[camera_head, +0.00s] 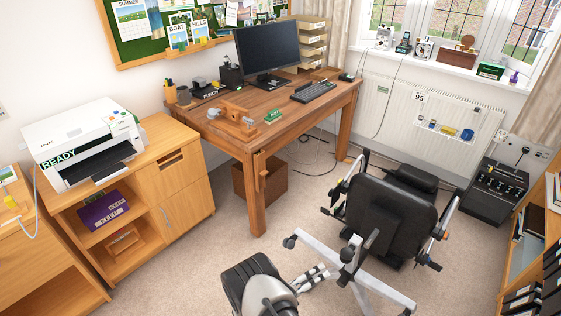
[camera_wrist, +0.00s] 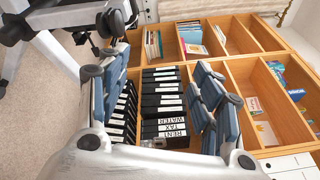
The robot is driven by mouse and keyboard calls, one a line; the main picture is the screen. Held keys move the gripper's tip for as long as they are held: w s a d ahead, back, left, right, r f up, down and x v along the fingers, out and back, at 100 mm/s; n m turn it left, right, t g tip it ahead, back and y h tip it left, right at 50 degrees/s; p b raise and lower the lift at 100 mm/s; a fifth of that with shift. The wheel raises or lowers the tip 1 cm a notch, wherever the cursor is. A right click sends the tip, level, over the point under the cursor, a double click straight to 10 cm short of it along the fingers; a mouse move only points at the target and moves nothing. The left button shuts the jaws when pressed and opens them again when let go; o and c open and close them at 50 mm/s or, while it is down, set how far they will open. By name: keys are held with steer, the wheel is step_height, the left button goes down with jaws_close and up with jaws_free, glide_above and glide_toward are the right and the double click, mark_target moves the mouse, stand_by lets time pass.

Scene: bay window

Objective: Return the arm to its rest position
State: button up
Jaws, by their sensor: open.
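My arm shows at the bottom middle of the head view as a grey and black link. My gripper (camera_head: 316,278) seems to be the striped piece beside it, low over the carpet and close to the office chair's white base; its fingers are hard to make out there. In the wrist view my gripper (camera_wrist: 160,65) has its two blue-padded fingers spread wide apart. Nothing is held between them. The black binders (camera_wrist: 165,100) seen through the gap stand in the bookcase behind.
The black office chair (camera_head: 390,215) stands close to my arm. A wooden desk (camera_head: 235,115) and a cabinet with a printer (camera_head: 85,145) are at left. The bookcase (camera_head: 545,205) is at right; it fills much of the wrist view (camera_wrist: 240,75). Carpet (camera_head: 190,265) is clear at lower left.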

steer(key=s+d+r+m+g+y, duration=0.1)
steer(key=s+d+r+m+g, duration=0.15)
steer(key=r+m, duration=0.5)
steer(key=s+d+r+m+g+y, duration=0.15)
steer(key=r+m+g, duration=0.3)
steer(key=r, duration=0.65)
steer(key=s+d+r+m+g+y, duration=0.1)
steer(key=d+r+m+g+y, duration=0.15)
steer(key=r+m, duration=0.55)
steer(key=s+a+r+m+t+y, duration=0.2)
steer(key=s+r+m+y, duration=0.3)
steer(key=s+r+m, duration=0.3)
steer(key=s+a+r+m+t+y, duration=0.2)
steer(key=s+r+m+y, duration=0.3)
steer(key=s+m, duration=0.5)
steer(key=shift+s+r+t, duration=0.35)
steer(key=shift+s+r, duration=1.05)
steer(key=shift+s, duration=0.55)
